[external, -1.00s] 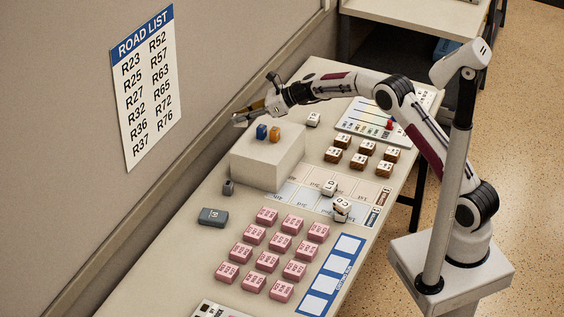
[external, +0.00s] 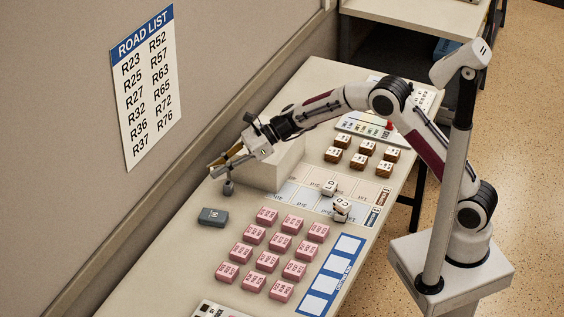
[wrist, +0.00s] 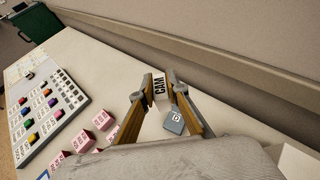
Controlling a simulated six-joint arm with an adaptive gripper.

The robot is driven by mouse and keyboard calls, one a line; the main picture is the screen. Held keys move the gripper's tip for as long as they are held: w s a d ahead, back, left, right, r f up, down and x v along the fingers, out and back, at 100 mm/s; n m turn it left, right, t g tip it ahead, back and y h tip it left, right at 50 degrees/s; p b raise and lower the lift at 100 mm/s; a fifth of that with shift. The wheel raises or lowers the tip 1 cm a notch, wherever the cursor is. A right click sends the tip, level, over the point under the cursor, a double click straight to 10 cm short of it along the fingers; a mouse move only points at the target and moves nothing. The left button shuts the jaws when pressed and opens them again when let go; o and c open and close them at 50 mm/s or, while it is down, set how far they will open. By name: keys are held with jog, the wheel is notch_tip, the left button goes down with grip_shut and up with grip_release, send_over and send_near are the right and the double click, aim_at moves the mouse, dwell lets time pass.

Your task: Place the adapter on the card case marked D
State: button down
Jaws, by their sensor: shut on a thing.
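My gripper (external: 218,167) reaches out over the wall side of the table, fingers slanting down to the left. In the wrist view its fingertips (wrist: 157,88) are shut on a small pale block lettered CAM, which I take as the adapter (wrist: 160,87). In the external view the fingers mostly hide it. The grey card case (external: 213,217) lies flat on the table, below the fingertips in the picture and apart from them. Its label reads D in the wrist view (wrist: 174,121). Nothing rests on it.
Several pink blocks (external: 267,262) stand right of and below the case. The wall (external: 60,150) runs close along the left.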

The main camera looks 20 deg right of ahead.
send_over(222, 217)
jog(key=shift+a+f, duration=0.1)
jog(key=shift+f, duration=2.4)
jog(key=shift+f, duration=3.1)
jog(key=shift+f, duration=0.1)
jog(key=shift+f, duration=1.8)
jog(key=shift+f, duration=0.15)
jog(key=c, duration=2)
grip_release()
jog(key=shift+r, duration=0.2)
